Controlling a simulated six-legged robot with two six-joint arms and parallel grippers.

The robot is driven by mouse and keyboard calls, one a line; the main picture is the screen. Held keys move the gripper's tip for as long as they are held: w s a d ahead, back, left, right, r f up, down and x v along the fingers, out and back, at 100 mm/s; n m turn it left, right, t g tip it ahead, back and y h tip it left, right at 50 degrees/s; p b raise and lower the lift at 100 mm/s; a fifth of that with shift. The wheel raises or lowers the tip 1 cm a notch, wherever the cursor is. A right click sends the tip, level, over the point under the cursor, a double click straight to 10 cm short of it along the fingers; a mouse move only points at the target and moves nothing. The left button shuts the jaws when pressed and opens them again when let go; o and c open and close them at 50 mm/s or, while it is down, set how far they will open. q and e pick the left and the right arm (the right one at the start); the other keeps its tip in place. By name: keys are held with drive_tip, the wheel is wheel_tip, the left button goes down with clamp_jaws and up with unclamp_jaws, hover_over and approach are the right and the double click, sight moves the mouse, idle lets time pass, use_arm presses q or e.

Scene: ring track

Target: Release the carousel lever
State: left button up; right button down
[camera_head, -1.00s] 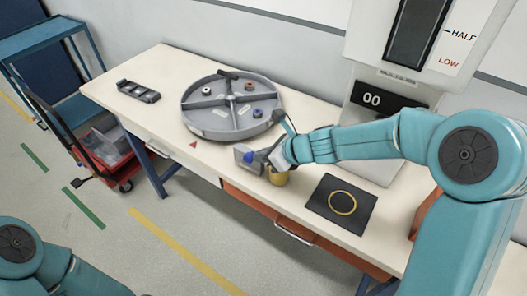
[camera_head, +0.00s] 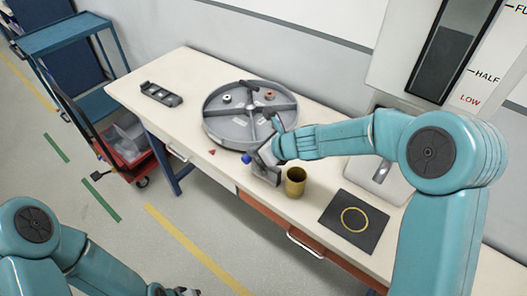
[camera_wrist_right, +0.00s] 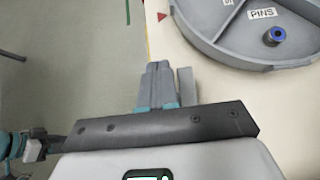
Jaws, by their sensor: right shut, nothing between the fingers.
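The round grey carousel (camera_head: 240,132) stands on the bench; part of it also shows in the right wrist view (camera_wrist_right: 225,45). My left gripper (camera_head: 186,291) barely shows at the bottom edge.
A brass-coloured cup (camera_head: 295,182) stands just right of the grey block. A black mat (camera_head: 338,231) with a yellow ring lies further right. A dark tray (camera_head: 161,94) lies at the left of the bench. A red cart (camera_head: 128,160) stands on the floor.

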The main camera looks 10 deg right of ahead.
drive_tip(key=shift+w+a+f, duration=0.1)
drive_tip(key=shift+w+a, duration=0.55)
drive_tip(key=shift+w, duration=0.15)
drive_tip(key=shift+w, duration=0.1)
wheel_tip(320, 180, up, 13)
drive_tip(key=s+d+p, duration=0.1)
drive_tip(key=p, duration=0.6)
drive_tip(key=shift+s+d, duration=0.15)
drive_tip(key=shift+s, duration=0.1)
drive_tip(key=shift+f, duration=0.1)
